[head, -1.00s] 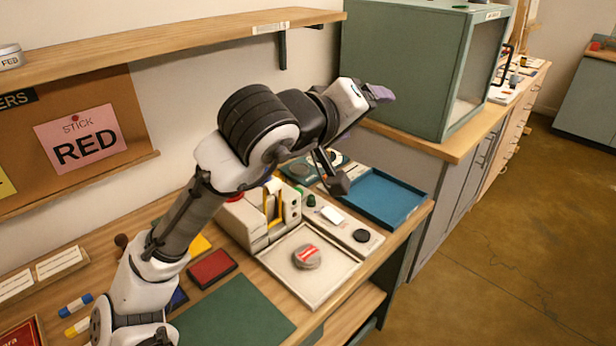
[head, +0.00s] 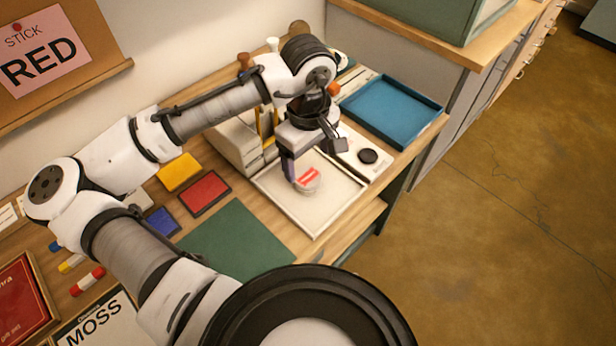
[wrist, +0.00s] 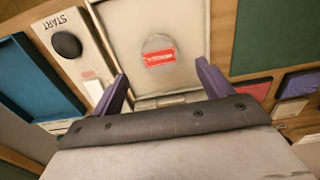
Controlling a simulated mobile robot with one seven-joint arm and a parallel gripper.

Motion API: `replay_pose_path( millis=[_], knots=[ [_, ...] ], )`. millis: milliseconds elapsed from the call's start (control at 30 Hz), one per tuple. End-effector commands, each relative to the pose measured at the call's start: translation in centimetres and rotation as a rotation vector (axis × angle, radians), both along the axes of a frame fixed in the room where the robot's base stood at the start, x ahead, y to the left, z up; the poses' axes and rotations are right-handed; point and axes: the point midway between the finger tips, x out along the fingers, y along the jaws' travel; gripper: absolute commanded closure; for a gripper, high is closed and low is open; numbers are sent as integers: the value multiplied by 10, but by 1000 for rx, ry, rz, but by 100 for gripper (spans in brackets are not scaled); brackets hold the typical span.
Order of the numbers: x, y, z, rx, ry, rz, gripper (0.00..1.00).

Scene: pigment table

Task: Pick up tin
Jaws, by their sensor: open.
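The tin (head: 308,182) is a small round grey tin with a red label. It lies on the pale square tray (head: 325,215) of the bench device. In the wrist view the tin (wrist: 159,56) shows ahead of and between the two purple fingers. My gripper (head: 298,178) points down over the tray, with a finger partly in front of the tin's left side. In the wrist view my gripper (wrist: 160,88) is open, with nothing between its fingers. I cannot tell exactly how far above the tin the fingertips are.
A white panel with a black button (head: 368,156) marked START borders the tray, beside a blue tray (head: 392,108). A cream machine (head: 238,145) stands behind. Yellow, red (head: 205,192) and blue pads and a green mat (head: 235,245) lie left and in front.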

Motion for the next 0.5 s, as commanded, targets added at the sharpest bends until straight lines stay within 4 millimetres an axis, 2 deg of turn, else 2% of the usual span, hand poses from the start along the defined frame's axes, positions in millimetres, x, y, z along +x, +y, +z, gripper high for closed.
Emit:
replay_pose_path(
  millis=[267,500],
  knots=[
    [0,0,-20,0,-1,0,21],
    [-1,0,-54,-1,-1,1,21]
  ],
)
